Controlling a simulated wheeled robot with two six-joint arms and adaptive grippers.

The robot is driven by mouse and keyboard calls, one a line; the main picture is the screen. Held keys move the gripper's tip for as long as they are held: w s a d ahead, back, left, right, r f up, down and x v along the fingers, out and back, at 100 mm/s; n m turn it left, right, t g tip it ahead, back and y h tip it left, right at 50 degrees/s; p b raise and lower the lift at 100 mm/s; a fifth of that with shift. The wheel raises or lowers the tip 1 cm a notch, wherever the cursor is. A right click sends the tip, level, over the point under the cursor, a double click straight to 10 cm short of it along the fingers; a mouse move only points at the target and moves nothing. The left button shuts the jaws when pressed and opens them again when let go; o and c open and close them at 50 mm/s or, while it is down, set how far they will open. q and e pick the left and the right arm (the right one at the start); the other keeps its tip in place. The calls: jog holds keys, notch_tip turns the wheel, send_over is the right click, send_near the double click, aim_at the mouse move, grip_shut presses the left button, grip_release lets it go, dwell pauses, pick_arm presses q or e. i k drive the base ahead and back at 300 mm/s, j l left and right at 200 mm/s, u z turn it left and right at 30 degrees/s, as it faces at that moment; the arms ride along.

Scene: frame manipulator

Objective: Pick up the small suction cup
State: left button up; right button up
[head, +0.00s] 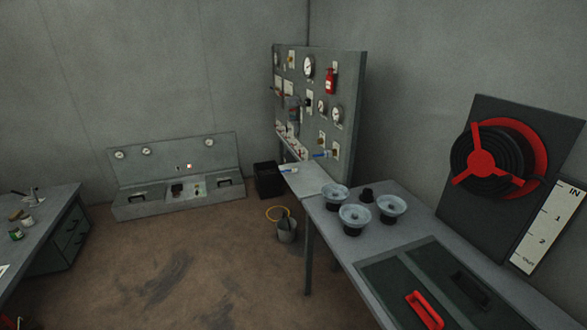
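On the grey table (320,215) at the right stand three pale, wide-rimmed cups: one at the back left (335,193), one at the front (355,217) and one at the right (391,206). A much smaller dark cup-like piece (367,195) stands upright between the back left and right ones, apart from any gripper. It looks like the small suction cup, though its details are too small to make out. Neither of my grippers shows in the head view.
A recessed dark tray (395,272) with a red handle (425,310) fills the table's near part. A black panel with a red-spoked reel (487,160) stands behind its right side. A bucket (287,231) stands on the floor left of the table. Open floor lies left.

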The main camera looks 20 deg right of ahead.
aim_at(335, 193)
jog(key=i+j+z, duration=0.1)
jog(key=i+z, duration=0.15)
jog(key=i, duration=0.35)
jog(key=i+j+z, duration=0.3)
jog(key=i, duration=0.25)
jog(key=i+j+z, duration=0.25)
jog(key=i, duration=0.3)
jog(key=i+j+z, duration=0.25)
jog(key=i+j, duration=0.2)
jog(key=i+j+z, duration=0.45)
jog(key=z, duration=0.15)
jog(key=i+j+z, duration=0.3)
jog(key=j, duration=0.15)
jog(key=j+z, duration=0.3)
jog(key=i+j+z, duration=0.1)
jog(key=j+z, duration=0.2)
jog(key=j, duration=0.2)
jog(key=j+z, duration=0.65)
jog(key=j, duration=0.25)
